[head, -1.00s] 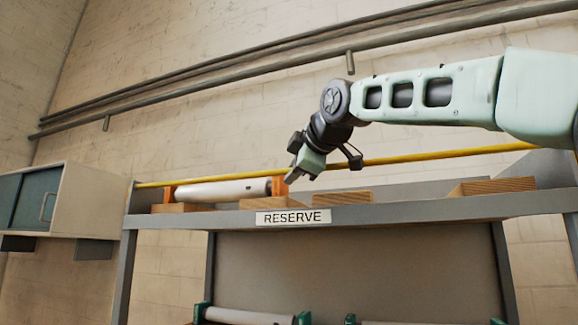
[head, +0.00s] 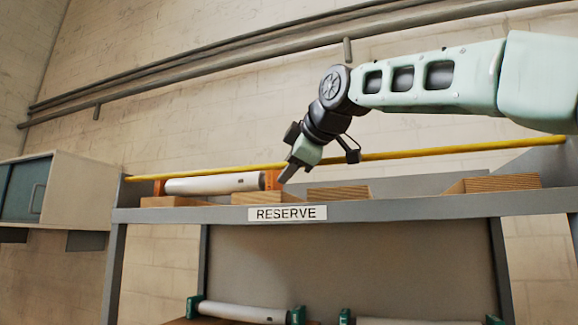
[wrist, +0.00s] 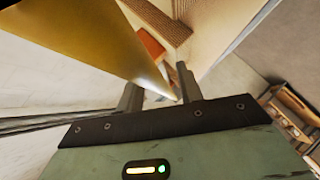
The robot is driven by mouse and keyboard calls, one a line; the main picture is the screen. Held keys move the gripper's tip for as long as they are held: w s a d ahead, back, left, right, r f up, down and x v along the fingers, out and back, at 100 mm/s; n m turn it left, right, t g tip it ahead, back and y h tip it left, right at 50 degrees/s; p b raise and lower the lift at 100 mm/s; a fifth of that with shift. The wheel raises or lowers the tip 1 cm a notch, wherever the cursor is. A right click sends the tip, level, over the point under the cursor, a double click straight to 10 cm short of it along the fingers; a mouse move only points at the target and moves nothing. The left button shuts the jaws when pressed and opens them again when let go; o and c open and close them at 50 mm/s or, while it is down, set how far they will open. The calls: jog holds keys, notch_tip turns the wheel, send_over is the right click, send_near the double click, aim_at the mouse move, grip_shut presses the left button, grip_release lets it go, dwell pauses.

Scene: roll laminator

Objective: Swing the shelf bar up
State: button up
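The shelf bar (head: 430,153) is a long yellow rod. It runs across the upper shelf (head: 400,206), just above the shelf's front edge and in front of the roll. My gripper (head: 288,174) points down and to the left at the bar's middle, and its fingertips overlap the bar in the head view. In the wrist view the bar (wrist: 95,45) fills the upper left and tapers towards the gap between my two fingers (wrist: 160,92). The fingers are apart. I cannot tell whether they touch the bar.
A white roll (head: 215,184) with orange ends lies behind the bar on wooden blocks (head: 175,202). More wooden blocks (head: 338,193) sit to the right. A "RESERVE" label (head: 287,213) is on the shelf front. A wall cabinet (head: 75,195) stands left; pipes (head: 200,75) cross the wall.

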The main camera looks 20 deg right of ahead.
jog(key=shift+s, duration=0.1)
jog(key=b+v, duration=0.4)
jog(key=v, duration=1.3)
jog(key=shift+s, duration=0.15)
jog(key=w+a+f+m+g+b, duration=0.15)
jog(key=a+f, duration=0.25)
jog(key=f, duration=0.6)
jog(key=w+a+f+g+b, duration=0.2)
jog(key=a+f, duration=0.2)
jog(key=f, duration=0.5)
jog(key=s+a+f+m+g+b, duration=0.1)
jog(key=s+a+f+g+b, duration=0.15)
jog(key=f, duration=0.95)
jog(key=s+a+f+m+g+b, duration=0.1)
jog(key=a+f, duration=0.2)
jog(key=f, duration=0.8)
jog(key=s+d+f+m+g+h+b, duration=0.1)
jog(key=s+d+f+g, duration=0.1)
jog(key=s+f, duration=0.4)
jog(key=s+d+f+m+g+b, duration=0.2)
jog(key=s+f, duration=0.5)
jog(key=f, duration=0.9)
jog(key=s+d+f+m+g+h+b, duration=0.1)
jog(key=s+d+f+b, duration=0.1)
jog(key=s+f, duration=0.4)
notch_tip(320, 180, down, 5)
jog(key=shift+s+d+g+h, duration=0.2)
jog(key=shift+d+g+h, duration=0.1)
jog(key=shift+g, duration=0.1)
